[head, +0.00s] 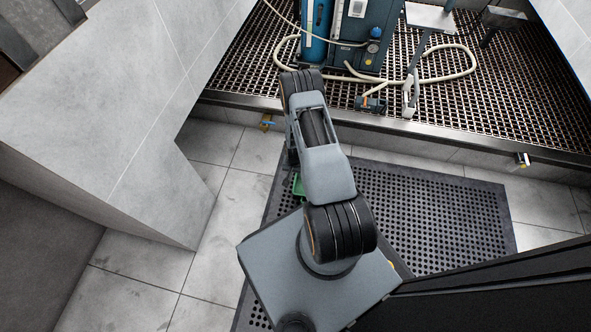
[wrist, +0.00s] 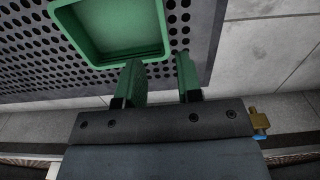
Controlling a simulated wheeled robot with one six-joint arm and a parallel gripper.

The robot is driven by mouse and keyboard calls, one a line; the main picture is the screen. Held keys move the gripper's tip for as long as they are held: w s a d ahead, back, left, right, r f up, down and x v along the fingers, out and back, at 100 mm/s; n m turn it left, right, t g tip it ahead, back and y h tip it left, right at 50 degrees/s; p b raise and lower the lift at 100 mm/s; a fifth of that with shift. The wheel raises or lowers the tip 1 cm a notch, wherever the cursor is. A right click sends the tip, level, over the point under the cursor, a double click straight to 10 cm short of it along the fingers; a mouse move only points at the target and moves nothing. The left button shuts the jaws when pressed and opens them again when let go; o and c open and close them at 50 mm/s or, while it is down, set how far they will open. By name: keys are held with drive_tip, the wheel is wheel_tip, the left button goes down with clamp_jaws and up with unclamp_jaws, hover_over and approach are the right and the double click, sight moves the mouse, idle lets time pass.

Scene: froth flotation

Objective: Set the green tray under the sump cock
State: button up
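The green tray (wrist: 160,50) is a shallow square tray, partly cut off at the top of the wrist view, over the black perforated mat. In the head view only a green bit (head: 298,185) shows beside my arm. My gripper (wrist: 160,72) has two green-sided fingers set apart, with nothing seen between them. The left fingertip overlaps the tray's near rim in the picture; I cannot tell if they touch. A brass cock with a blue handle (head: 266,122) is on the platform's front edge; it also shows at the right of the wrist view (wrist: 258,116).
The perforated mat (head: 440,215) lies on grey floor tiles. A grated platform (head: 230,80) with a blue machine (head: 360,40) and a pale hose (head: 465,62) stands behind. A grey block wall (head: 110,100) is at left.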

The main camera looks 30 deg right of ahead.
drive_tip(key=b, duration=0.5)
approach(297, 191)
drive_tip(key=f, duration=0.1)
drive_tip(key=w+f, duration=0.1)
drive_tip(key=f, duration=0.1)
drive_tip(key=w+f, duration=0.1)
drive_tip(key=f, duration=0.1)
drive_tip(key=shift+d+f, duration=0.15)
drive_tip(key=shift+f, duration=0.05)
drive_tip(key=shift+c, duration=0.4)
clamp_jaws()
